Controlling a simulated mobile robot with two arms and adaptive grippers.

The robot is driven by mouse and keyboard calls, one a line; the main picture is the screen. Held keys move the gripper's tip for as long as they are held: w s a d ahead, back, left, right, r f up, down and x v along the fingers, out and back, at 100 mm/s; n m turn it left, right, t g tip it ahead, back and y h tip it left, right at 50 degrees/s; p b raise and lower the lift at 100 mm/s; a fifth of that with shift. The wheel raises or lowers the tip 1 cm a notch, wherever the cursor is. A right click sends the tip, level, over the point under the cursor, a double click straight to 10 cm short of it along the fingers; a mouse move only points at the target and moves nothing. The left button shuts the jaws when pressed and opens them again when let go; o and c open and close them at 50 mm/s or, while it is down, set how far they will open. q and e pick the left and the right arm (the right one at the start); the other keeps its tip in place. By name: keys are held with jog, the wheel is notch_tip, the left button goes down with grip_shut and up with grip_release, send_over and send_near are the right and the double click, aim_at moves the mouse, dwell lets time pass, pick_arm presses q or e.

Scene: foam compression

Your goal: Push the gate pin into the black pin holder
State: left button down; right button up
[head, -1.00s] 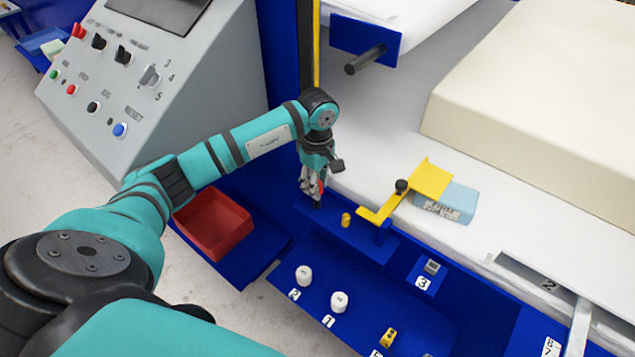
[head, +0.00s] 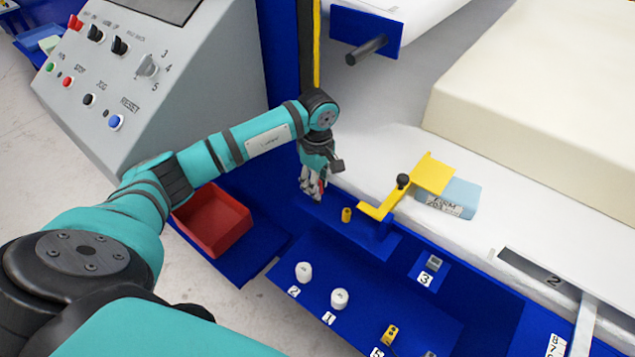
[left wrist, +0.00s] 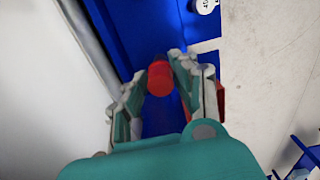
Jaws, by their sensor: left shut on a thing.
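My left gripper (head: 314,192) points down at the blue ledge beside the white machine bed. In the left wrist view, its fingers (left wrist: 170,85) are closed around a red pin (left wrist: 160,79), which I take as the gate pin. A small dark piece (left wrist: 160,57) shows just past the red pin, possibly the black pin holder. Whether the pin is seated in it is hidden. In the head view, only a sliver of red (head: 322,186) shows at the fingers, and the holder is hidden by them. My right gripper is not in view.
A small yellow cylinder (head: 346,215) stands close right of the gripper. A yellow bracket (head: 400,190) with a black knob and a light blue foam block (head: 455,200) lie further right. A red bin (head: 215,225) is at left. White knobs (head: 304,271) stand on the blue panel.

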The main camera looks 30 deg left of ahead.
pick_arm(q)
jog(key=shift+f, duration=0.2)
jog(key=c, duration=1)
grip_release()
jog(key=shift+o, duration=0.2)
jog(key=shift+r, duration=0.1)
jog(key=shift+r+p, duration=1.7)
jog(key=shift+r, duration=1.2)
notch_tip(320, 180, up, 12)
